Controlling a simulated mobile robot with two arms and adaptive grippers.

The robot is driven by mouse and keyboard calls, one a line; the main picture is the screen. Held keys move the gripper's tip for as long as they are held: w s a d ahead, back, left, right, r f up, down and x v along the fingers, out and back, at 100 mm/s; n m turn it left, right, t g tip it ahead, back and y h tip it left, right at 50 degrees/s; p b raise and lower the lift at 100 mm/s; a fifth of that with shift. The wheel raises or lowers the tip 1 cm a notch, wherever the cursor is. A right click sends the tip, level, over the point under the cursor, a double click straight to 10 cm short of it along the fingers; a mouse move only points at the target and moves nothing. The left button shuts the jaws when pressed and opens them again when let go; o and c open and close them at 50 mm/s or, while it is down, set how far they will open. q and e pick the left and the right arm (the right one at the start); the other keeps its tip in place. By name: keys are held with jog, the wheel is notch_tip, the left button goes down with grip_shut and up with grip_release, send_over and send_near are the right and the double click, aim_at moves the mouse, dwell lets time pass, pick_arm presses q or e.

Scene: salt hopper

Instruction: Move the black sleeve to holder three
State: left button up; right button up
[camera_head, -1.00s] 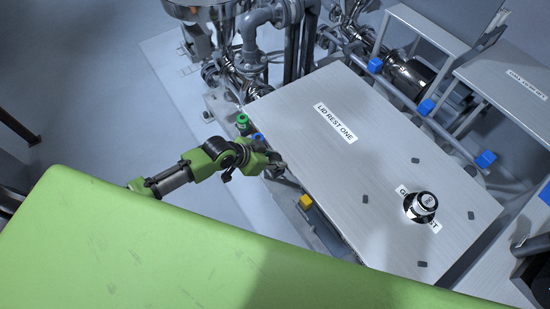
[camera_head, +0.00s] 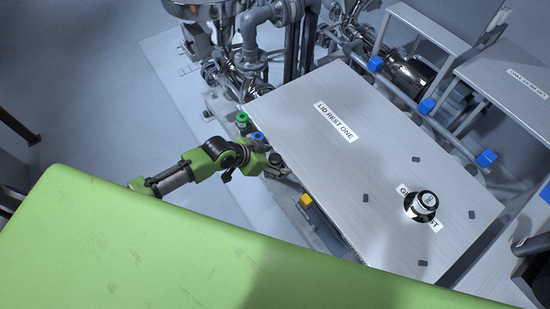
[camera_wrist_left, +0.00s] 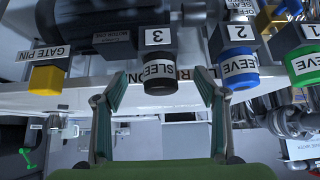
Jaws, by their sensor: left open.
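The black sleeve (camera_wrist_left: 160,75) has a white label and sits at the holder marked 3 (camera_wrist_left: 157,37) in the left wrist view. My left gripper (camera_wrist_left: 160,90) is open, with one finger on each side of the sleeve and a gap showing at both sides. In the head view my left gripper (camera_head: 277,168) is beside the near left edge of the steel table, close to a dark cylinder that looks like the black sleeve. My right gripper is not in view.
The blue sleeve (camera_wrist_left: 237,70) is at holder 2 and the green sleeve (camera_wrist_left: 303,66) is right of it. A yellow gate pin (camera_wrist_left: 47,78) is at the left. Pipes stand behind.

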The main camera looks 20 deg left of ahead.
aim_at(273, 159)
pick_arm(q)
jog(key=shift+r, duration=0.15)
dwell(0.4)
jog(key=shift+s+a+r+p, duration=0.15)
jog(key=shift+r+p, duration=0.15)
jog(key=shift+p, duration=0.15)
jog(key=shift+p+v, duration=2.45)
jog(key=shift+v, duration=0.1)
jog(key=v, duration=1.2)
